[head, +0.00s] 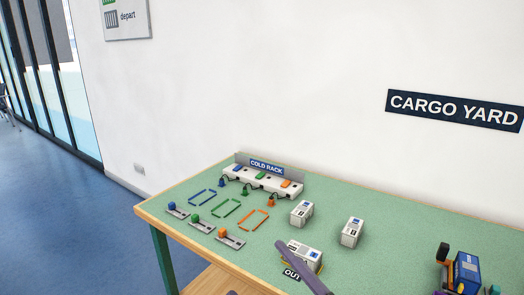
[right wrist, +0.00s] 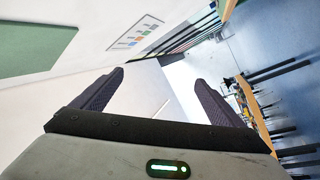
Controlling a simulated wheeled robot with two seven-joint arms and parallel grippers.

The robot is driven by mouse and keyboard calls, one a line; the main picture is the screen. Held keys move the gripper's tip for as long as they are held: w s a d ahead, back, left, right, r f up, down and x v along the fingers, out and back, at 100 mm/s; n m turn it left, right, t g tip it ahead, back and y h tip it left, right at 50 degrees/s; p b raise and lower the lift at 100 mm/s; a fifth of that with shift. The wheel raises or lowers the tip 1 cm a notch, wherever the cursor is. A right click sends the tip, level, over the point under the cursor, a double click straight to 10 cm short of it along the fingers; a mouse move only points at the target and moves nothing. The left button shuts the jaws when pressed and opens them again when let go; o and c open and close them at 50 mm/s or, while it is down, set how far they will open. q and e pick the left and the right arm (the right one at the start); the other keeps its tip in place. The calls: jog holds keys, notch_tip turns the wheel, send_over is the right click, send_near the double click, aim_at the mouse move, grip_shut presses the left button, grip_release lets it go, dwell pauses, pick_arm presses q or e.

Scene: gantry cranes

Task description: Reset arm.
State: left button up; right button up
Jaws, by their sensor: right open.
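My right gripper (right wrist: 160,88) is open and empty in the right wrist view, its two dark fingers spread wide apart. In the head view a dark finger-like bar of mine (head: 309,267) crosses the table's front part and partly covers a white container (head: 303,254) and the OUT label (head: 291,274). I cannot tell from the head view how high it is above them. My left gripper is not in view.
The green table (head: 370,265) holds a cold rack (head: 262,178), blue, green and orange outlines, several small sliders, and white containers (head: 301,212) and (head: 352,232). A blue and orange vehicle (head: 466,272) stands at right. Floor (head: 90,220) lies open at left.

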jog(key=s+d+f+m+g+h, duration=0.15)
jog(key=d+f+m+h, duration=0.3)
jog(key=f, duration=0.45)
jog(key=s+d+f+m+g+h, duration=0.1)
jog(key=s+d+f+m+h, duration=0.25)
jog(key=f, duration=0.55)
jog(key=s+d+f+m+g+h, duration=0.1)
jog(key=s+d+f+m+g, duration=0.4)
jog(key=s+f, duration=0.5)
notch_tip(320, 180, down, 4)
jog(key=shift+s+d+r+m+h, duration=0.1)
jog(key=shift+s+d+m+h, duration=0.4)
jog(key=shift+d, duration=0.5)
jog(key=shift+w, duration=0.1)
